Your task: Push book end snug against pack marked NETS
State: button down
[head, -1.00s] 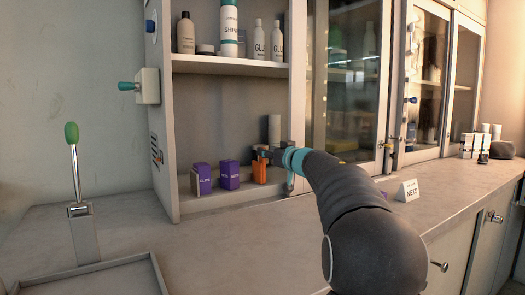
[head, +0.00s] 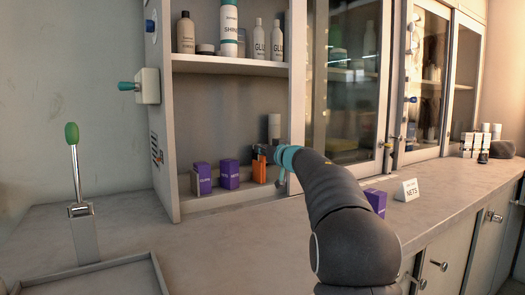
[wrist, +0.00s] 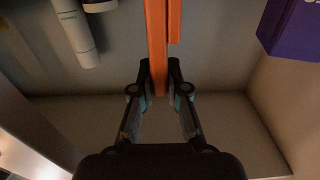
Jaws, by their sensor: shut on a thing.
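The orange book end (head: 259,171) stands upright on the lower cabinet shelf. My gripper (head: 261,152) is shut on its upper part; the wrist view shows the orange plate (wrist: 157,40) between the two fingers (wrist: 160,80). A purple pack (head: 229,174), whose small label seems to read NETS, stands left of the book end with a narrow gap between them. A purple pack also shows at the upper right of the wrist view (wrist: 292,28), apart from the book end. My gripper partly covers the book end's top.
Another purple pack (head: 202,178) stands farther left on the shelf (head: 215,204). A pale cylinder (head: 274,127) stands behind my gripper. The cabinet's upright (head: 297,100) is close on the right. A purple pack (head: 376,201) and a NETS card (head: 407,190) stand on the counter.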

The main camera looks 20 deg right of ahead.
aim_at(227, 162)
jog(key=a, duration=0.4)
jog(key=s+a+p, duration=0.1)
jog(key=a, duration=0.3)
jog(key=s+a, duration=0.1)
jog(key=a, duration=0.3)
jog(key=shift+s+a, duration=0.25)
jog(key=c, duration=1.2)
grip_release()
jog(key=shift+o, duration=0.2)
jog(key=s+d, duration=0.2)
jog(key=s, duration=0.9)
jog(key=shift+s+d, duration=0.15)
jog(key=shift+s, duration=0.25)
